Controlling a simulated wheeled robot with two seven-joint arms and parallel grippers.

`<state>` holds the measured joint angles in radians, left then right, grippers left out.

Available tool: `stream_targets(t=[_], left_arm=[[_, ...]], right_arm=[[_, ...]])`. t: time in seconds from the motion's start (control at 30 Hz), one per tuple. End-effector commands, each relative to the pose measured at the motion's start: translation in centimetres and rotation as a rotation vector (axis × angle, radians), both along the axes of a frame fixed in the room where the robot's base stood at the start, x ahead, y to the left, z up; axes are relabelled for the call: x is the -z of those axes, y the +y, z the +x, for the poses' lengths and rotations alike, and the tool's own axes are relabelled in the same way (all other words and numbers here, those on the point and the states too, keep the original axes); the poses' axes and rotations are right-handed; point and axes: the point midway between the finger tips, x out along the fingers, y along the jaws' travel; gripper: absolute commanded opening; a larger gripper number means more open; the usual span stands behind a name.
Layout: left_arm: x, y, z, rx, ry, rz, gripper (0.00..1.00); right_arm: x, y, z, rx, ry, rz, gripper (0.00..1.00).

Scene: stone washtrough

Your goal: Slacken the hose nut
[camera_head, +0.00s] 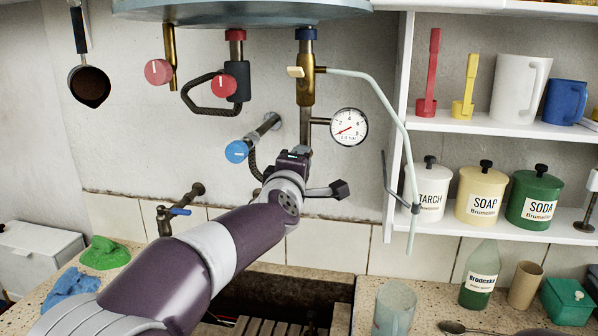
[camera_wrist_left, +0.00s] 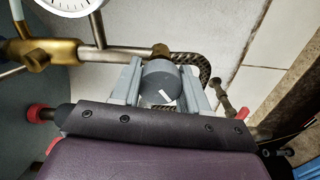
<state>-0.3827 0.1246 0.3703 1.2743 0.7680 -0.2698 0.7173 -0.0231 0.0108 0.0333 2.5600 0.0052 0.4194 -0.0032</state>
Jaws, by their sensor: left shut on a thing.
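In the wrist view, my left gripper (camera_wrist_left: 163,84) has its two grey fingers closed on either side of a dark grey round part with a white mark, which I take to be the hose nut (camera_wrist_left: 160,80). It sits by the end of a metal pipe (camera_wrist_left: 120,51) with a brass collar, and a braided hose (camera_wrist_left: 204,68) runs beside it. In the head view, my left arm reaches up from the lower left to below the gauge. Its wrist hides the fingers and the nut there. My right gripper is not in view.
A pressure gauge (camera_head: 349,127) is close above right of my wrist. A blue knob (camera_head: 237,151) is close on its left. A pale hose (camera_head: 384,98) hangs to the right. Shelves with jars, including a starch jar (camera_head: 431,189), stand right. The trough (camera_head: 282,292) is below.

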Motion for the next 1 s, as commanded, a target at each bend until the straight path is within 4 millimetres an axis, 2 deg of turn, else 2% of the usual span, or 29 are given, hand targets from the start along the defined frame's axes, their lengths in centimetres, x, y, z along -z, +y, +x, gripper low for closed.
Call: stream_targets(t=[0.33, 0.87, 0.9, 0.97, 1.0], left_arm=[[-0.46, -0.05, -0.07, 0.001, 0.016, -0.124, 0.14], [-0.68, -0.03, -0.10, 0.001, 0.018, -0.144, 0.14], [-0.69, -0.03, -0.10, 0.001, 0.017, -0.145, 0.51], [-0.63, -0.04, -0.10, 0.001, 0.019, -0.144, 0.70], [-0.57, -0.03, -0.09, 0.001, 0.020, -0.144, 0.70]], right_arm=[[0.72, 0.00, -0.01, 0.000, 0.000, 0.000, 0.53], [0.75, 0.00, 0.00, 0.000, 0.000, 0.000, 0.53], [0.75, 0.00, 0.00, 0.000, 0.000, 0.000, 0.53], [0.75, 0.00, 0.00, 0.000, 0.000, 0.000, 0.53], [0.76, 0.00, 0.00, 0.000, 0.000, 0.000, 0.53]])
